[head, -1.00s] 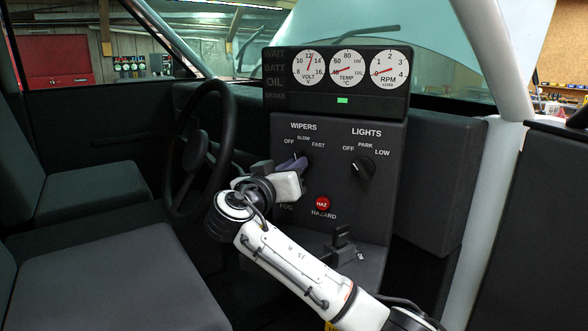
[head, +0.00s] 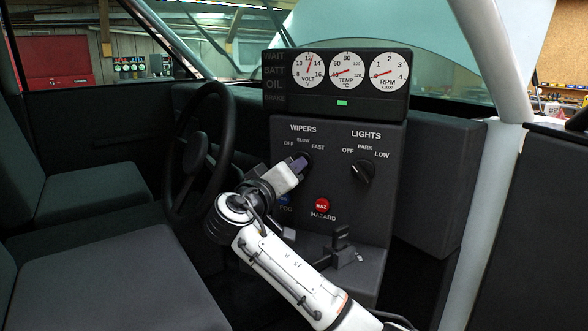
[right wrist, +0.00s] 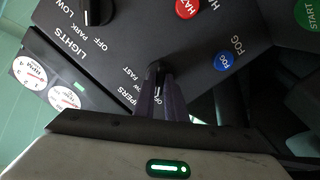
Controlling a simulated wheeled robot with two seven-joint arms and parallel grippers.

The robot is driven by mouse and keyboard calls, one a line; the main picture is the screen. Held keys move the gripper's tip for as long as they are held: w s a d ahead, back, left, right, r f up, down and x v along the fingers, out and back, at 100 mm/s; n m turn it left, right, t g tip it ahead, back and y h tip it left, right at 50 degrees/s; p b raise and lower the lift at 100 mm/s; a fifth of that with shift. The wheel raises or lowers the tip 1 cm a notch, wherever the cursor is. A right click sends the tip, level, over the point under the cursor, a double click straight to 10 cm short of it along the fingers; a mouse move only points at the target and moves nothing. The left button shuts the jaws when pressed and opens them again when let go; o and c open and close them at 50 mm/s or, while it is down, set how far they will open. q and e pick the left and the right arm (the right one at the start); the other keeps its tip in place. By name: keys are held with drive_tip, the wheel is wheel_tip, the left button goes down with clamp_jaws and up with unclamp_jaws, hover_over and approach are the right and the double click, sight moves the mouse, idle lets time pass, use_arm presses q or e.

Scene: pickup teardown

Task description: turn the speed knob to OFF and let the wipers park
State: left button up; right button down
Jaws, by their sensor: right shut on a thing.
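The wiper speed knob (right wrist: 155,70) is a dark knob under the WIPERS label, with OFF, SLOW and FAST around it. My right gripper (head: 301,163) is at the knob, and in the right wrist view its purple fingers (right wrist: 160,97) are shut on it. The fingers cover much of the knob, so I cannot tell its exact setting. A thin dark wiper arm (head: 281,24) stands steeply across the windshield above the gauges. My left gripper is not in view.
The lights knob (head: 363,172) is right of the wiper knob. Below are a red hazard button (head: 322,204) and a blue fog button (head: 286,200). The steering wheel (head: 181,190) is close left of my right gripper. A lever (head: 341,240) sticks up lower on the console.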

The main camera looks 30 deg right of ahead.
drive_tip(key=c, duration=1.8)
unclamp_jaws()
drive_tip(key=b+v, duration=0.2)
drive_tip(key=v, duration=0.8)
drive_tip(key=shift+s+a, duration=0.1)
drive_tip(key=shift+a, duration=0.05)
